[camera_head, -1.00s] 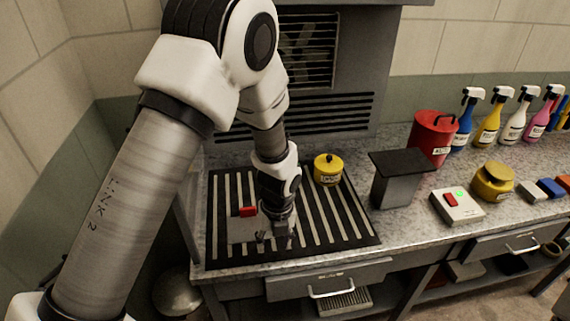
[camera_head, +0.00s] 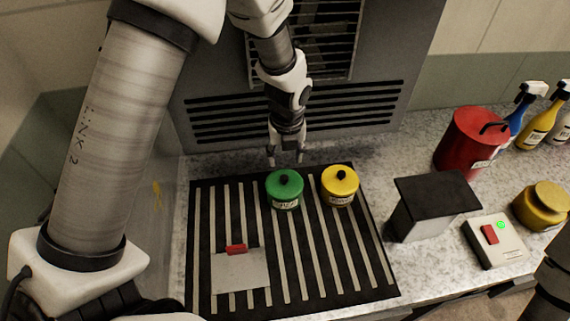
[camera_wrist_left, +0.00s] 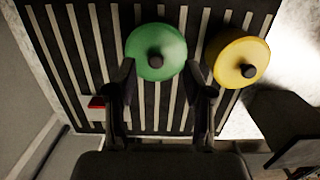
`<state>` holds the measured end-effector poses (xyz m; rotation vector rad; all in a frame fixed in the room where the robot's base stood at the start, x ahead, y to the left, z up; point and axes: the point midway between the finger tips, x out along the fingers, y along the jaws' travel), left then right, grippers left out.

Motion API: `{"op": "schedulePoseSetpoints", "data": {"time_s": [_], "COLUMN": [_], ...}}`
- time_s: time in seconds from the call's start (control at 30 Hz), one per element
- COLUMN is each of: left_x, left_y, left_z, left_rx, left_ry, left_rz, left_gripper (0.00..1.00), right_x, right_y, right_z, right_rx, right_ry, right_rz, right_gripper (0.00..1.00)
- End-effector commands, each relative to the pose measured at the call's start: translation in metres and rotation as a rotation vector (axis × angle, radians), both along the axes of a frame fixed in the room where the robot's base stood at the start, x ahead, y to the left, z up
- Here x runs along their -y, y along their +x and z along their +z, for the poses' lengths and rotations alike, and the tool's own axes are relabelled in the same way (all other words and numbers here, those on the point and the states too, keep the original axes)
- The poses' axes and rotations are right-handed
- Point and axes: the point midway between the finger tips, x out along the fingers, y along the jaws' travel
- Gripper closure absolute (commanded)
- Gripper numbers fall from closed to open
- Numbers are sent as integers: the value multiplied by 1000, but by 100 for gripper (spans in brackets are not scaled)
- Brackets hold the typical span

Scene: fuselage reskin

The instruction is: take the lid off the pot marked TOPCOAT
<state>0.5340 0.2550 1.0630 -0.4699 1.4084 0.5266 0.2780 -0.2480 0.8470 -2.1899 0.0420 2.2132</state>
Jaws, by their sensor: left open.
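A green pot (camera_head: 284,190) with a green lid and black knob stands upright on the striped mat (camera_head: 345,250). A yellow pot (camera_head: 340,187) with a yellow lid and black knob stands just right of it. Both have pale labels whose words I cannot read, so I cannot tell which is TOPCOAT. My left gripper (camera_head: 286,160) is open and empty, pointing down above and behind the green pot. In the left wrist view its fingers (camera_wrist_left: 163,75) are spread to either side below the green lid (camera_wrist_left: 155,52); the yellow lid (camera_wrist_left: 237,60) is to the right.
A grey plate with a red handle (camera_head: 237,250) lies on the mat's front left. Right of the mat stand a dark-topped grey box (camera_head: 432,205), a red can (camera_head: 470,142), a switch box (camera_head: 495,240) and a larger yellow container (camera_head: 543,205). A vented grey wall unit (camera_head: 300,110) rises behind.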

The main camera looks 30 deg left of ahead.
Motion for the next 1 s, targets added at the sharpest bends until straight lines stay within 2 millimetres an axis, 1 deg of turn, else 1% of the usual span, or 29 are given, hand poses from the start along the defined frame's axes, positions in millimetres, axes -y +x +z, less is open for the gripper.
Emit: {"op": "schedulePoseSetpoints", "data": {"time_s": [0.23,0.3,0.4,0.5,0.67,0.77,0.8,0.83,1.0], "left_x": [-2,-2,-3,-3,-3,-3,-3,-3,-3], "left_y": [-2,-4,-2,-1,-1,-1,-1,-1,-1], "left_z": [-32,-47,-65,-71,-71,-71,-71,-71,-71], "left_rx": [-6,-6,-2,-1,-1,-1,-1,-1,-1], "left_ry": [-1,-1,0,-1,-1,-1,-1,-1,-1], "left_rz": [-1,-1,0,0,0,0,0,0,0], "left_gripper": [48,48,48,48,48,80,94,100,100], "right_x": [0,0,0,0,0,0,0,0,0], "right_y": [-1,-1,0,0,0,0,0,-1,0], "right_z": [13,16,14,14,14,14,14,14,14], "right_rx": [-2,-2,-1,-1,-1,-2,-2,-2,-1], "right_ry": [0,0,0,0,0,0,0,0,0], "right_rz": [-1,-1,-1,0,-1,-1,-1,-1,-1], "right_gripper": [100,100,100,100,100,100,100,100,100]}}
